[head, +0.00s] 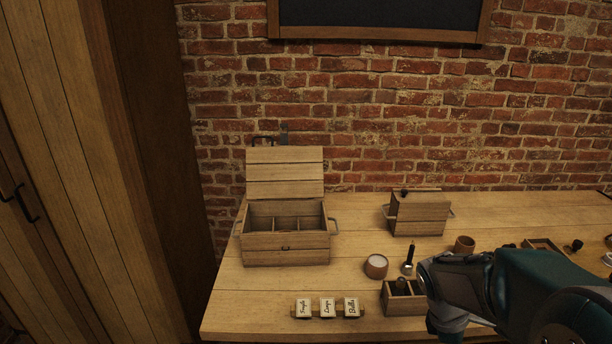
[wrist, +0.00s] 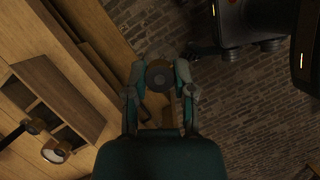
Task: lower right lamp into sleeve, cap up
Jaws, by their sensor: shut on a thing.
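My gripper (wrist: 160,84) is shut on a dark round-ended thing (wrist: 158,75), which I take to be the lamp. Its disc with a grey centre faces the wrist camera; I cannot tell which end is the cap. In the head view my arm hides the held thing. My wrist is at the right side of a small wooden box with compartments (head: 399,308), partly covering it. A compartmented wooden box also shows left of the gripper in the wrist view (wrist: 84,118), with the held thing apart from it. Which opening is the sleeve is unclear.
An open, divided wooden chest (head: 286,250) stands at the left of the table. A closed wooden box (head: 418,215) stands behind. A round pot (head: 376,268) and a dark upright object (head: 408,260) are near the small box. Three labelled blocks (head: 327,308) lie at the front.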

